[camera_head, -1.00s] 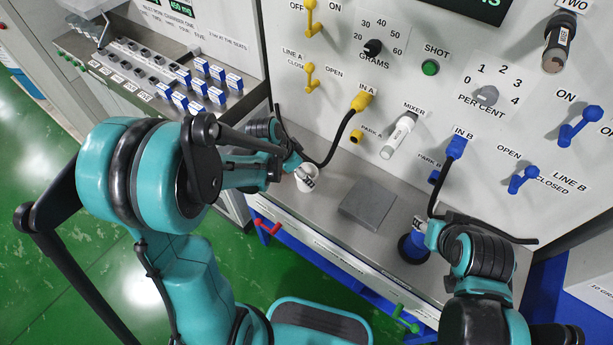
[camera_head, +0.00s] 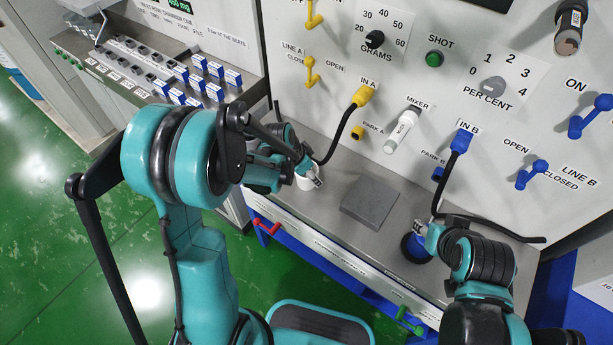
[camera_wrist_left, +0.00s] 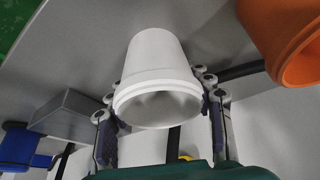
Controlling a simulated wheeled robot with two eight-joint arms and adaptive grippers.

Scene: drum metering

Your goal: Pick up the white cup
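The white cup (camera_head: 305,184) is at the left part of the steel shelf, partly covered by my left gripper (camera_head: 312,172) in the head view. In the left wrist view the white cup (camera_wrist_left: 157,75) fills the middle, its rim toward the camera. The fingers of my left gripper (camera_wrist_left: 162,120) stand on either side of it, close to its wall; whether they press on it is unclear.
A grey flat block (camera_head: 370,202) lies on the shelf right of the white cup. An orange cup (camera_wrist_left: 285,35) is near it in the wrist view. The panel with the yellow cable plug (camera_head: 362,95) and mixer tube (camera_head: 402,131) rises behind. Blue-white boxes (camera_head: 205,80) stand at the left.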

